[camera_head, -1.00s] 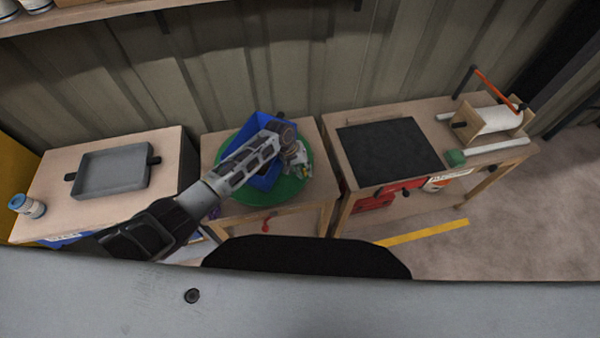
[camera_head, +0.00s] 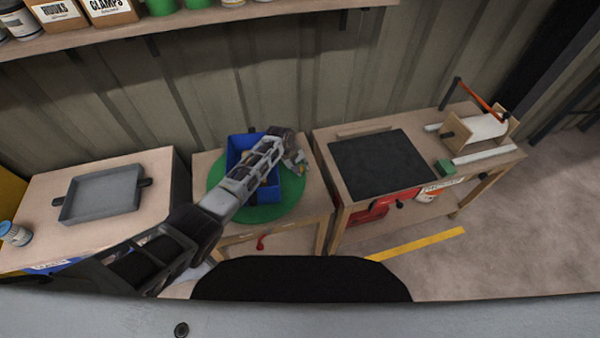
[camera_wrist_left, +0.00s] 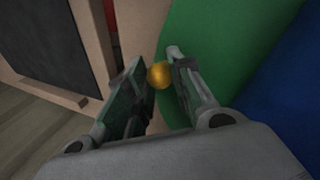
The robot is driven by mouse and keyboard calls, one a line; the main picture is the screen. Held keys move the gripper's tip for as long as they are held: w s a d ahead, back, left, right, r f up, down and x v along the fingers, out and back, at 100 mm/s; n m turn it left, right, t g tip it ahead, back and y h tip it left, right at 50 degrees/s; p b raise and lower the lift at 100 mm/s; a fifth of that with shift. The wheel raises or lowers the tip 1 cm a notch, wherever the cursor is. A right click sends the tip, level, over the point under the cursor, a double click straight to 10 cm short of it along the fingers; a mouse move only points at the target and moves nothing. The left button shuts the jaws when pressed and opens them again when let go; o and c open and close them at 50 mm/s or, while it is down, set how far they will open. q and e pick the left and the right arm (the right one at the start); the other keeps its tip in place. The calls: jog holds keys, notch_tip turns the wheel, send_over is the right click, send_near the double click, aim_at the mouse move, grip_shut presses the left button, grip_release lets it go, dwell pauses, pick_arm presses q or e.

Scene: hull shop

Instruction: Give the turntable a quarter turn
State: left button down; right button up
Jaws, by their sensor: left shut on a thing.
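The turntable is a green disc (camera_head: 264,213) on a small wooden table, and it also shows in the left wrist view (camera_wrist_left: 205,40). A blue bin (camera_head: 237,150) stands on it, partly hidden by my left arm; something tan shows inside. My left gripper (camera_head: 299,165) is at the disc's right, far edge. In the left wrist view, my left gripper (camera_wrist_left: 162,80) is shut on a small golden knob (camera_wrist_left: 159,75) beside the disc's rim. The knob's base is hidden between the fingers. My right gripper is out of view.
A bench with a black mat (camera_head: 380,163) and a paper-roll holder (camera_head: 482,130) stands to the right. A table with a grey tray (camera_head: 102,192) and a blue-white can (camera_head: 16,234) stands left. A loaded shelf (camera_head: 190,22) runs above.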

pick_arm(q)
jog(key=shift+w+a+n+t+b, duration=0.2)
jog(key=shift+w+n, duration=0.2)
jog(key=shift+w, duration=0.25)
jog(key=shift+w+a+n+t+b, duration=0.15)
jog(key=shift+w+n, duration=0.25)
jog(key=shift+w, duration=0.25)
jog(key=shift+w+r+y, duration=0.1)
jog(key=shift+y, duration=0.2)
jog(key=shift+r, duration=0.1)
jog(key=c, duration=1.2)
grip_release()
jog(key=shift+w, duration=0.1)
jog(key=shift+c, duration=0.2)
jog(key=v, duration=1.1)
jog(key=shift+a+r, duration=0.2)
jog(key=shift+r, duration=0.15)
jog(key=shift+s+f, duration=0.1)
jog(key=shift+s, duration=0.15)
